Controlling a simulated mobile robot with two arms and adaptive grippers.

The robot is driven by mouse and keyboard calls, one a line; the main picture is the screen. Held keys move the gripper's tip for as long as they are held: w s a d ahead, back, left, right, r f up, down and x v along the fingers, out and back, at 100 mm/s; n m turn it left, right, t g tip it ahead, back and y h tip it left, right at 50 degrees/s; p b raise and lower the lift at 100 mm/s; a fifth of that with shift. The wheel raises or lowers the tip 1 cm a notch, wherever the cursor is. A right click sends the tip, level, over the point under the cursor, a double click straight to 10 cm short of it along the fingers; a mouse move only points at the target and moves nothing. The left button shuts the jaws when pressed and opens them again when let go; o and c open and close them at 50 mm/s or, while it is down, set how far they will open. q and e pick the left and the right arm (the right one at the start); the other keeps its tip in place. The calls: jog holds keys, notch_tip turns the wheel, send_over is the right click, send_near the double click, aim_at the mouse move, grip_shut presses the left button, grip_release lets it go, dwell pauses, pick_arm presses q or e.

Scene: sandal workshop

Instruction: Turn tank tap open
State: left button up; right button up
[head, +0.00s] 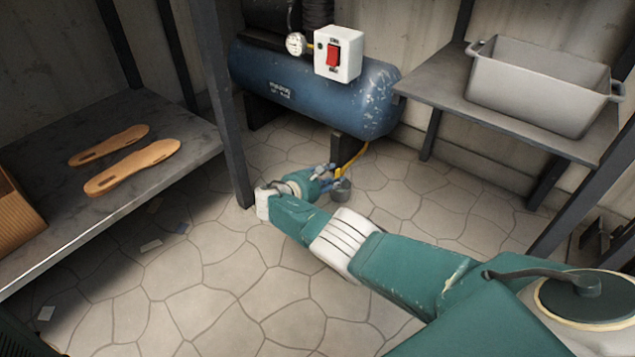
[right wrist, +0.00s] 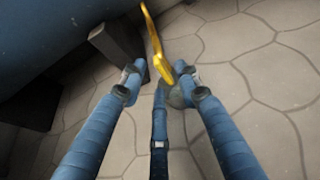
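The blue tank (head: 375,95) lies across the back, and its underside fills the top left of the right wrist view (right wrist: 45,35). A bent yellow pipe or lever (head: 352,158) comes down from under it. In the right wrist view the yellow piece (right wrist: 155,42) runs down between my fingertips to a round grey part (right wrist: 180,97). I cannot tell which part is the tap's handle. My right gripper (head: 328,178) is low below the tank's right end. Its blue fingers (right wrist: 160,76) are spread around the yellow piece, with no clear grip on it. My left gripper is out of view.
A white box with a red switch (head: 333,55) and a gauge (head: 295,44) sit on the tank. A shelf with two tan soles (head: 132,168) stands left, behind a dark post (head: 225,110). A grey bin (head: 540,95) stands on the right bench. The stone floor (head: 240,290) is mostly clear.

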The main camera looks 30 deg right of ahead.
jog(key=v, duration=1.1)
jog(key=shift+s, duration=0.15)
jog(key=shift+a+r, duration=0.1)
